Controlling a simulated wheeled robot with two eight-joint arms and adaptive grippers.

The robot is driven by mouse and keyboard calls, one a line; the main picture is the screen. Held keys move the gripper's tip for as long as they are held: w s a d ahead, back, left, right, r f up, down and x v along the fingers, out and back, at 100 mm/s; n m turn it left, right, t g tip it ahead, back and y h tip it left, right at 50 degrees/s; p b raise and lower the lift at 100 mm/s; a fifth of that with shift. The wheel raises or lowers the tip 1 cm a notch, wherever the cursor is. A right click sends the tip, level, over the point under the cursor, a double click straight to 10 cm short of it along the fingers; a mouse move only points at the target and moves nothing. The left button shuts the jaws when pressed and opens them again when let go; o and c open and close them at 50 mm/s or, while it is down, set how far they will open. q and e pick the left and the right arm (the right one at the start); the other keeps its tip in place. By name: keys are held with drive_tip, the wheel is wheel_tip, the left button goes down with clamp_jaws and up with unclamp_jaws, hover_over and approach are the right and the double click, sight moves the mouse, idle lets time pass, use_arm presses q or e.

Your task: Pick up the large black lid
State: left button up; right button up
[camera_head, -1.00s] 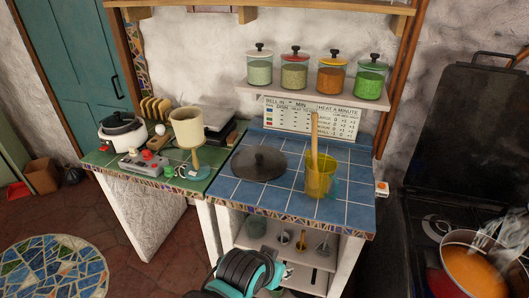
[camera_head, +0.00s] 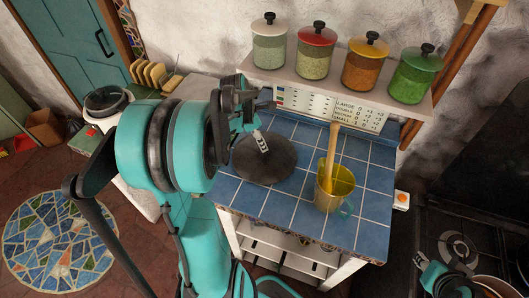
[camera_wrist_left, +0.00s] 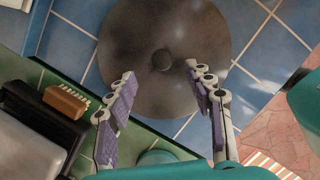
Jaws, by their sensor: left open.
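The large black lid (camera_head: 268,165) lies flat on the blue-tiled counter in the head view. In the left wrist view the lid (camera_wrist_left: 165,90) shows as a wide dark disc with a small round knob (camera_wrist_left: 162,60) in its middle. My left gripper (camera_head: 261,141) hangs over the lid, with its wrist hiding part of the counter. In the wrist view the left gripper (camera_wrist_left: 160,72) is open and empty, with its fingers spread either side of the knob. A part of my right arm (camera_head: 436,276) shows at the bottom right; its fingers are unclear.
A yellow cup (camera_head: 334,192) with a wooden utensil stands right of the lid. Several jars stand on a shelf (camera_head: 335,94) behind it. A brown-handled brush (camera_wrist_left: 66,101) lies left of the fingers. Blue tiles (camera_head: 372,215) are clear at the right.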

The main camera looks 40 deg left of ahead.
sight(264, 154)
use_arm(q)
drive_tip(key=b+x, duration=0.1)
drive_tip(key=x, duration=0.1)
drive_tip(key=shift+f, duration=0.4)
drive_tip(key=b+x, duration=0.1)
drive_tip(key=x, duration=0.3)
drive_tip(key=shift+w+d+f+b, duration=0.15)
drive_tip(key=shift+f+b, duration=0.2)
drive_tip(key=shift+r, duration=0.1)
drive_tip(key=shift+c, duration=0.2)
clamp_jaws()
